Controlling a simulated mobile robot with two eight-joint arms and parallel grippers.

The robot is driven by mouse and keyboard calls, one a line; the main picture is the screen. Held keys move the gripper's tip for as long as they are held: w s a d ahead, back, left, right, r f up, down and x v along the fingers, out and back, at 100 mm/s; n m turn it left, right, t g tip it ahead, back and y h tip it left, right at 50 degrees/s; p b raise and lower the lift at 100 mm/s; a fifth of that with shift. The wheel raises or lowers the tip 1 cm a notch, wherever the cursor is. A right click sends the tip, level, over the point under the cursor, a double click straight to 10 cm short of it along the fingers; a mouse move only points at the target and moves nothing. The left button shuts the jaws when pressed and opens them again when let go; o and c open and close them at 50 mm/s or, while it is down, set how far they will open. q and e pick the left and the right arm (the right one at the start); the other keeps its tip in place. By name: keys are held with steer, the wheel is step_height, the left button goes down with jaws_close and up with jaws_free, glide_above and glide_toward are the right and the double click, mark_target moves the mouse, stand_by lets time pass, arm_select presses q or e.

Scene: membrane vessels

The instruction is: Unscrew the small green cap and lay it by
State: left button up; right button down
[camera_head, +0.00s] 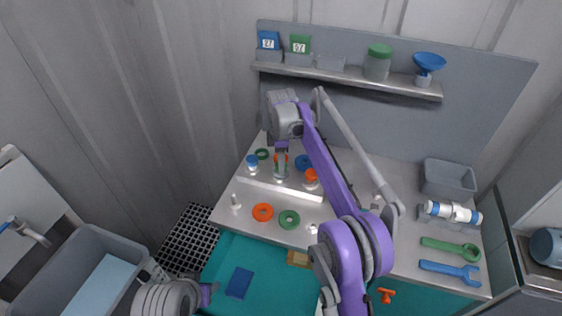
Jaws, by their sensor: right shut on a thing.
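My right gripper (281,162) reaches down over the middle small vessel (280,174) in the rack (270,190) on the bench. It is shut on the small green cap, which is mostly hidden between the fingers at the vessel's top. I cannot tell whether the cap is still seated on the vessel. On either side stand a blue-capped vessel (252,161) and an orange-capped vessel (311,176). My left gripper (208,293) is low at the bottom edge, away from the bench top; its jaws are too unclear to read.
Orange (263,212) and green (289,219) rings lie in front of the rack. A green ring (262,154) and a blue ring (303,162) lie behind it. Wrenches (450,268) and a grey bin (448,180) are at right. A shelf (345,77) hangs above.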

steer(key=n, duration=0.3)
steer(key=shift+r, duration=0.15)
steer(key=n+p, duration=0.1)
steer(key=n, duration=0.3)
steer(key=shift+n, duration=0.3)
steer(key=n, duration=0.6)
steer(key=shift+p, duration=0.3)
steer(key=shift+r+p, duration=1.35)
steer(key=shift+r, duration=2.15)
arm_select(q)
steer(key=w+r, duration=0.3)
steer(key=r, duration=0.3)
steer(key=shift+w+r+t, duration=0.15)
steer(key=shift+r+t, duration=0.15)
steer(key=shift+r, duration=0.05)
arm_select(e)
steer(key=shift+f, duration=0.15)
